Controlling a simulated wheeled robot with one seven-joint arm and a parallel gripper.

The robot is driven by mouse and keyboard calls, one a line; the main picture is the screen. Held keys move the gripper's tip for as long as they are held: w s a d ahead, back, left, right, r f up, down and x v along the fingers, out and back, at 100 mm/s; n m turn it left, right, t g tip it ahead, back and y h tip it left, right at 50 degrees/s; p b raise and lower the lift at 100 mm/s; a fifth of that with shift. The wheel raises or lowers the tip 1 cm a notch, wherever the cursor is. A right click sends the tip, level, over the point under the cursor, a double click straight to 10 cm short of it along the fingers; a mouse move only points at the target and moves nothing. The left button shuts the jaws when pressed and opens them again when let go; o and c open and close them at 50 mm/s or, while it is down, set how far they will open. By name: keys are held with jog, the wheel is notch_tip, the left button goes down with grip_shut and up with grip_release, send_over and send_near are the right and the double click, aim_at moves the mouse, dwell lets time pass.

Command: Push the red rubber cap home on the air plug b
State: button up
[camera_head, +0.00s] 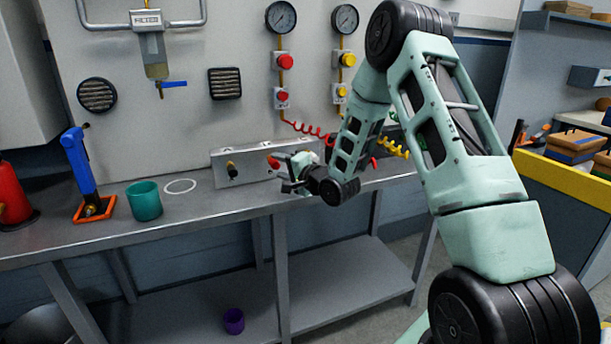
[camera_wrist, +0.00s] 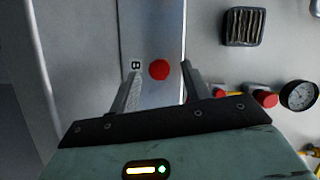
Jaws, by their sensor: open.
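The red rubber cap (camera_head: 273,162) is at the small grey panel (camera_head: 222,160) on the bench, just left of my gripper (camera_head: 287,172). In the wrist view the red cap (camera_wrist: 159,69) shows as a round face beside a label "B" (camera_wrist: 136,65). My gripper (camera_wrist: 161,72) is open, with one finger on each side of the cap and gaps between. The air plug b is hidden behind the cap, so how far the cap sits on it cannot be told.
A dark fitting (camera_head: 232,170) stands left of the cap on the panel. A teal cup (camera_head: 144,200), a white ring (camera_head: 180,186) and a blue tool (camera_head: 80,165) are on the bench at left. Coiled red hose (camera_head: 305,128) hangs above. A purple cup (camera_head: 233,320) is on the lower shelf.

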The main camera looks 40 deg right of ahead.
jog(key=s+d+r, duration=0.1)
jog(key=s, duration=1.4)
jog(key=shift+s+d+r, duration=0.15)
jog(key=shift+s+d, duration=0.15)
jog(key=s+a+r+n+g+y+p, duration=0.1)
jog(key=a+r+n+g+p, duration=0.2)
jog(key=a+n+g+p, duration=1.15)
jog(key=s+a+r+n+g+h+b, duration=0.1)
jog(key=s+a+r+n, duration=0.3)
jog(key=s+a, duration=0.5)
jog(key=s+a+r+n+g+h+b, duration=0.1)
jog(key=s+a, duration=0.7)
jog(key=s, duration=0.8)
notch_tip(320, 180, up, 3)
jog(key=n+b, duration=0.1)
jog(key=n, duration=0.1)
jog(key=shift+a+n+b, duration=0.35)
jog(key=shift+b, duration=0.05)
jog(key=shift+g, duration=0.25)
